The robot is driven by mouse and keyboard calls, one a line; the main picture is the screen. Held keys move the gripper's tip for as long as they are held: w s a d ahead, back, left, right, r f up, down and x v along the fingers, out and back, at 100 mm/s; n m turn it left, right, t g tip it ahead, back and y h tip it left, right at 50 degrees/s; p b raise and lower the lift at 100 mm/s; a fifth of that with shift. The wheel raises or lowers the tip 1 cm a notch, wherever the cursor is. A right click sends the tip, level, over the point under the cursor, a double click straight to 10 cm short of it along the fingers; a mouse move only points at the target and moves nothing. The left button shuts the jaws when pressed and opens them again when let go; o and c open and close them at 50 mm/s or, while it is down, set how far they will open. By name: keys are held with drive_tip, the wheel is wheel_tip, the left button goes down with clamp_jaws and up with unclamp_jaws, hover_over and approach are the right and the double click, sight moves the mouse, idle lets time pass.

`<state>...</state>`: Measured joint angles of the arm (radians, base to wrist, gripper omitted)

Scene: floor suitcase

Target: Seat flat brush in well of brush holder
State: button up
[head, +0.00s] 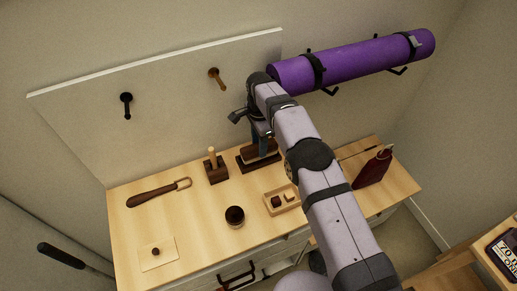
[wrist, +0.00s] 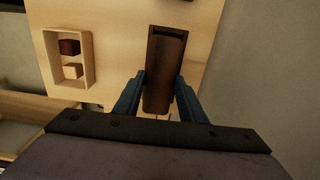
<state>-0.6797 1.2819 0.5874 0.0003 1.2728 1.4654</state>
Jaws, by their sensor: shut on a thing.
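My gripper (head: 261,139) is low over the back middle of the table. In the wrist view its two blue fingers (wrist: 160,77) are shut on a long dark brown piece, which I take to be the flat brush (wrist: 161,88). In the head view a dark brush holder (head: 246,163) stands on the table right under the gripper, with a paler strip just above it. The fingers and arm partly cover this spot. I cannot tell whether the brush rests in the well or is just above it.
A small wooden block with an upright peg (head: 213,166) stands just left of the holder. A shallow tray (head: 270,206) with small blocks and a dark cup (head: 235,216) are in front. A hooked tool (head: 152,196) lies left. A dark red bottle (head: 374,167) stands right. A white board is behind.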

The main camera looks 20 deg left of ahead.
drive_tip(key=shift+w+a, duration=0.2)
drive_tip(key=shift+w, duration=0.05)
drive_tip(key=shift+f+b, duration=0.75)
drive_tip(key=shift+f, duration=0.95)
drive_tip(key=shift+f, duration=0.1)
drive_tip(key=o, duration=1.2)
drive_tip(key=shift+o, duration=0.2)
drive_tip(key=shift+r+b, duration=0.75)
drive_tip(key=shift+r, duration=3.1)
drive_tip(key=shift+s+d, duration=0.1)
